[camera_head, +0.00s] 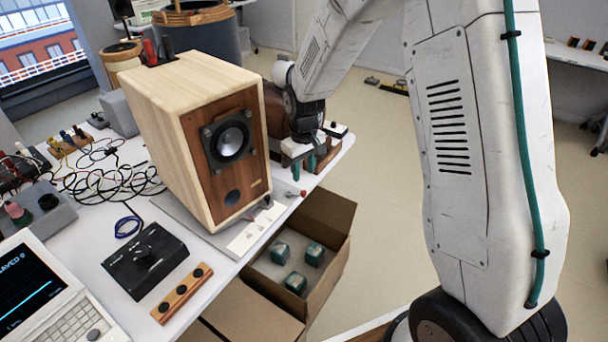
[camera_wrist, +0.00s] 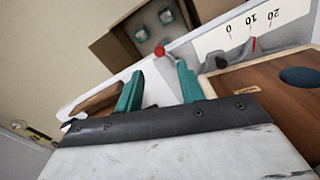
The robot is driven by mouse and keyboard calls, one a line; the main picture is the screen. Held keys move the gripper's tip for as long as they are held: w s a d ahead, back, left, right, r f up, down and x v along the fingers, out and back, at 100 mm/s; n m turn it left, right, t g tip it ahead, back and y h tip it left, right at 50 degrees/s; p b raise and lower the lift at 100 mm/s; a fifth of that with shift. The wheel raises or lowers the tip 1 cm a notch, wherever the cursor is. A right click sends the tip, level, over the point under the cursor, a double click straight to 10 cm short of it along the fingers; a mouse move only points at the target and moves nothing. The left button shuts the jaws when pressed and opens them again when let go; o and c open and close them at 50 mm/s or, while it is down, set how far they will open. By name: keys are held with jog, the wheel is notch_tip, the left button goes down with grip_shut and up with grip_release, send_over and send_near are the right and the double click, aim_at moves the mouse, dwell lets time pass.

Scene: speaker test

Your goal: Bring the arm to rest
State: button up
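My gripper (camera_head: 303,166) hangs over the table's right edge, beside the wooden speaker (camera_head: 190,135). Its two teal fingers point down in the head view. In the wrist view my gripper (camera_wrist: 158,82) has its fingers apart, with only white table surface showing between them. It is open and empty. The arm reaches down from the upper right. The speaker's lower front corner (camera_wrist: 270,110) is close to the right finger in the wrist view. A small red knob (camera_wrist: 160,50) lies just beyond the fingertips; it also shows in the head view (camera_head: 303,193).
An open cardboard box (camera_head: 335,222) with teal cubes (camera_head: 296,283) stands below the table edge. A black control box (camera_head: 146,258), a wooden strip with knobs (camera_head: 181,293), tangled cables and a computer (camera_head: 45,300) crowd the table's left. Floor right of the table is mostly clear.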

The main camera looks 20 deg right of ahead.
dwell(0.4)
jog(key=s+d+r+m, duration=0.1)
jog(key=s+r, duration=0.6)
jog(key=s, duration=0.4)
jog(key=s+d+r+m+t, duration=0.1)
jog(key=s+r, duration=0.7)
jog(key=s, duration=0.3)
jog(key=s+d+r+m, duration=0.1)
jog(key=s+r, duration=0.7)
jog(key=s, duration=0.3)
jog(key=shift+m, duration=0.4)
